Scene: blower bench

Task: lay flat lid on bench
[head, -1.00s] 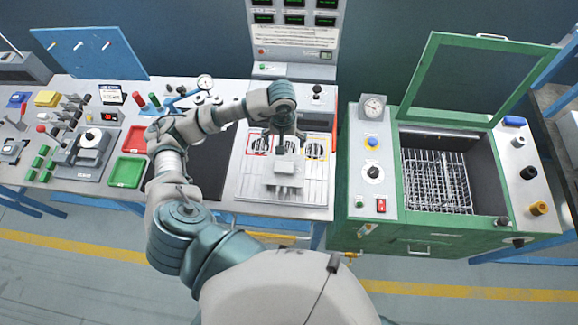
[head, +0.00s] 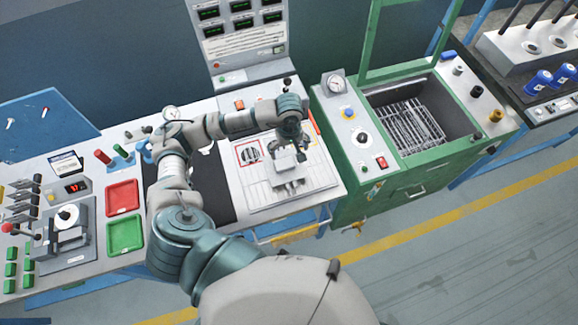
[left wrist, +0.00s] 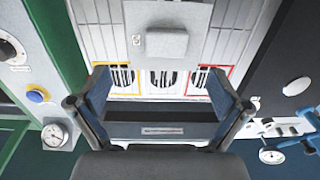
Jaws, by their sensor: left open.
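The bench (head: 90,262) extends to the left. My right gripper is not in view.
A green cabinet (head: 412,192) with its lid (head: 405,40) raised and a wire rack (head: 408,125) inside stands to the right. Round openings in red, white and yellow frames (left wrist: 162,80) lie under the gripper. A red tray (head: 122,197) and a green tray (head: 125,234) are at left.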

